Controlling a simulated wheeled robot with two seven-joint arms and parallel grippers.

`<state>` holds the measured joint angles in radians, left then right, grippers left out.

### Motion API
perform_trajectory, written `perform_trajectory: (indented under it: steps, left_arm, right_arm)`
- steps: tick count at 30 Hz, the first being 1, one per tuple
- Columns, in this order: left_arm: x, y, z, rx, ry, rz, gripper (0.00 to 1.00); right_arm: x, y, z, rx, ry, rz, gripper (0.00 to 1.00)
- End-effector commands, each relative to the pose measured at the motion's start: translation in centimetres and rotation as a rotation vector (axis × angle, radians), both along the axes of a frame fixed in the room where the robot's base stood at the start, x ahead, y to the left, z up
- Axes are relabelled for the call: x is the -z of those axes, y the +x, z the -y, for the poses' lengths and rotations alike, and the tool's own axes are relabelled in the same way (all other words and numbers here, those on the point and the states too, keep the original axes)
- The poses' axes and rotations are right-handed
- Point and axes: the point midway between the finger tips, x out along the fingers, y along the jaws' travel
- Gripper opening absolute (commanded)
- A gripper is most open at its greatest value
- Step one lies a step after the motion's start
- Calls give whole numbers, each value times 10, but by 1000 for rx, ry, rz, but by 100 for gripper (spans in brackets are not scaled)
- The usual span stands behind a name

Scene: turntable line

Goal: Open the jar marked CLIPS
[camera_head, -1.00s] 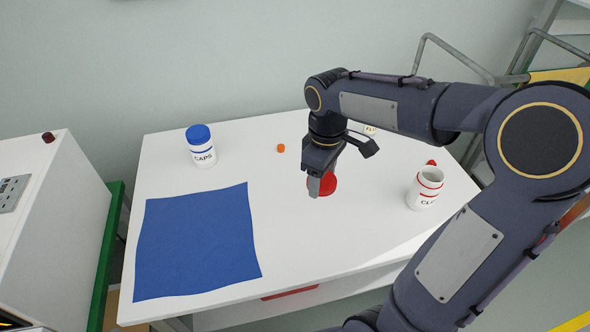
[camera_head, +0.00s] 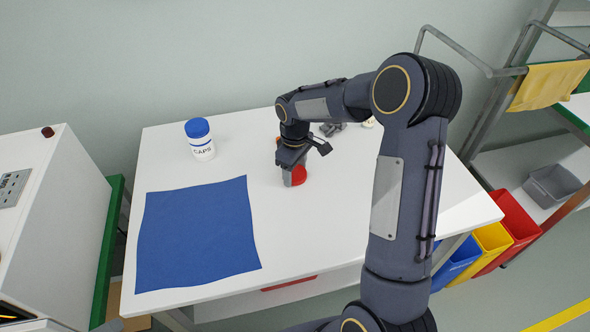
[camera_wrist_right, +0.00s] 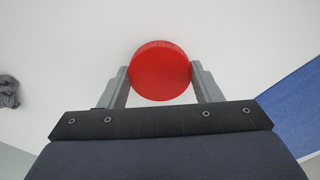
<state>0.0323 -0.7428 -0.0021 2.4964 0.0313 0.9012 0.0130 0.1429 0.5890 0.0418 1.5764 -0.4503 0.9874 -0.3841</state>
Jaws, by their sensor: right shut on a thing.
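My right gripper (camera_head: 294,180) is shut on a round red lid (camera_head: 299,175) over the middle of the white table. In the right wrist view the lid (camera_wrist_right: 160,71) sits between the two grey fingers, its round face toward the camera. I cannot tell whether the lid touches the table. The CLIPS jar is hidden now behind my right arm; a second ago it stood on the right of the table, its mouth open and lidless. My left gripper is not in view.
A white CAPS jar (camera_head: 203,149) with a blue lid stands at the back left. A blue mat (camera_head: 198,235) covers the table's front left. A grey crumpled thing (camera_head: 333,128) lies at the back. Blue, yellow and red bins (camera_head: 512,235) hang at the right edge.

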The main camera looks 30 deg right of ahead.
Motion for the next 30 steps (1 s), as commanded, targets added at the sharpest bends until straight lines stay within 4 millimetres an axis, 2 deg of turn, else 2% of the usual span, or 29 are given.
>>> perform_trajectory:
  steps: [11, 12, 17, 25, 30]
  left_arm:
    - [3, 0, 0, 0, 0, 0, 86]
    - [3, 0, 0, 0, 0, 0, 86]
    - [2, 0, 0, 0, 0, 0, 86]
    - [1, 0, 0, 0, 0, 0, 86]
    - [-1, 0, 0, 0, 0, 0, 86]
  right_arm:
    - [7, 0, 0, 0, 0, 0, 31]
    - [6, 0, 0, 0, 1, 1, 61]
    - [6, 0, 0, 0, 0, 0, 80]
    - [5, 0, 0, 0, 0, 0, 80]
    - [-11, 1, 0, 1, -1, 5, 80]
